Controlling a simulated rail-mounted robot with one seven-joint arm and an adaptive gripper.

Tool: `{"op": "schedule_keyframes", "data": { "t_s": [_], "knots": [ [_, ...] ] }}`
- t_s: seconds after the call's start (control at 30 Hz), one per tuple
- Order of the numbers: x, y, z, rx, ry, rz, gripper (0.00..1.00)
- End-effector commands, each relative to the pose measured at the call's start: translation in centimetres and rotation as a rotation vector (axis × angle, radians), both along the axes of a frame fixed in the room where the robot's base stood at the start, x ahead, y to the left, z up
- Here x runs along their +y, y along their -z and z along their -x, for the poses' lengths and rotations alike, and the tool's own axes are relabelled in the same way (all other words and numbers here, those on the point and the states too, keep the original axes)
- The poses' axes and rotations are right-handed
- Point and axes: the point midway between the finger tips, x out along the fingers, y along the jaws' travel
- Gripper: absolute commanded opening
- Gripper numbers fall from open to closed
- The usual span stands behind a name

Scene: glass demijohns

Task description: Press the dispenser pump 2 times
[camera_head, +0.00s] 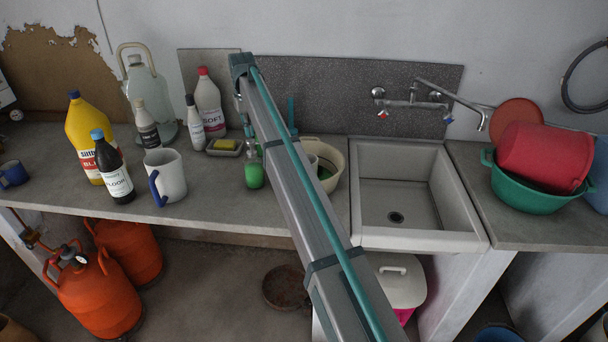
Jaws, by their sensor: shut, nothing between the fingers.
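The dispenser (254,172) is a small bottle of green liquid on the counter, just left of my arm. Its pump top is small and partly covered by my gripper, so I cannot tell whether it is pressed down. My gripper (249,132) points down right at the top of the dispenser, partly hidden behind my long grey arm link. Its fingers look shut with nothing between them. I cannot tell whether they touch the pump.
A sponge dish (224,149) and white bottles (209,105) stand to the left, with a white mug (166,176) nearer the front. A cream basin (338,160) is right of the dispenser, partly behind my arm. The sink (398,192) is further right.

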Motion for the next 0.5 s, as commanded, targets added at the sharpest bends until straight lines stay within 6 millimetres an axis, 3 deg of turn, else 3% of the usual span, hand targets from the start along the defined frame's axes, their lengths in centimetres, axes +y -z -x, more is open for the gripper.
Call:
{"op": "schedule_keyframes", "data": {
  "t_s": [0.5],
  "knots": [
    [0.0, 1.7, 0.0, 0.000, 0.000, 0.000, 0.00]
  ]
}}
